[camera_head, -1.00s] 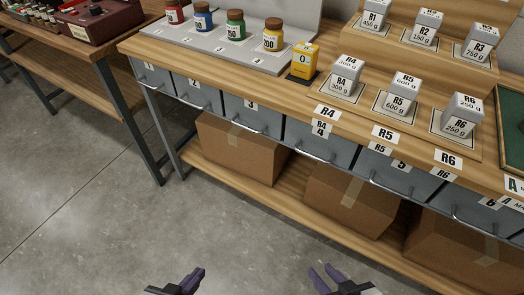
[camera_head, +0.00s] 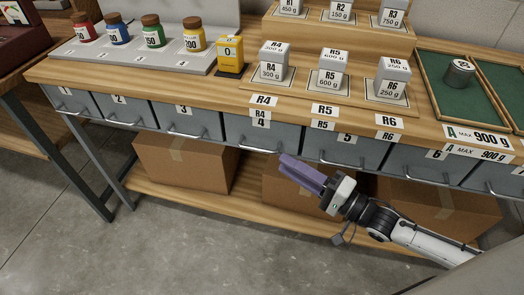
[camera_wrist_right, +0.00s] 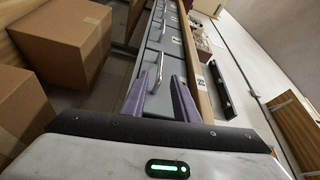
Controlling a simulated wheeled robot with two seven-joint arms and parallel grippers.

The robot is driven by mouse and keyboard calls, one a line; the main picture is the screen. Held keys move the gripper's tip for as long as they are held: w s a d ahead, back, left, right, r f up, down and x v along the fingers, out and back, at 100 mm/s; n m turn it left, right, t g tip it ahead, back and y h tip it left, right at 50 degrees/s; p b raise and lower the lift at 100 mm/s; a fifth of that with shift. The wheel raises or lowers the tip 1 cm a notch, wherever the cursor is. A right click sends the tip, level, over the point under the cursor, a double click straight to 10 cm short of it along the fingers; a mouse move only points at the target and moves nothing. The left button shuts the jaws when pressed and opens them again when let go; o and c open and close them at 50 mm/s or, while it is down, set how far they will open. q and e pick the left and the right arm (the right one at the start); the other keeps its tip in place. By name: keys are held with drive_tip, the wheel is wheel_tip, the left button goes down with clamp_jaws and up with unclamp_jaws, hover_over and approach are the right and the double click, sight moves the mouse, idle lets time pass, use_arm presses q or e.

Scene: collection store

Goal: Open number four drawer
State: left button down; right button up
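The number four drawer (camera_head: 262,136) is a grey front under the tabletop, marked 4 below an R4 label, with a metal bar handle (camera_head: 250,150) near its lower edge. It is shut. My right gripper (camera_head: 285,164) reaches in from the right, its purple fingers pointing left, just right of the handle's right end. In the right wrist view the fingers (camera_wrist_right: 158,88) stand apart with nothing between them. A drawer handle (camera_wrist_right: 157,72) shows just beyond the fingertips; its drawer number cannot be read there. My left gripper is out of view.
Shut drawers flank it: number three (camera_head: 184,118) on the left and number five (camera_head: 345,146) on the right. Cardboard boxes (camera_head: 185,162) stand on the lower shelf. Jars, a yellow box (camera_head: 230,52) and labelled weights (camera_head: 274,62) stand on top. The floor in front is clear.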

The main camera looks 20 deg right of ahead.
sight(262, 149)
drive_tip(key=x, duration=0.9)
drive_tip(key=shift+b, duration=0.4)
clamp_jaws()
idle(0.8)
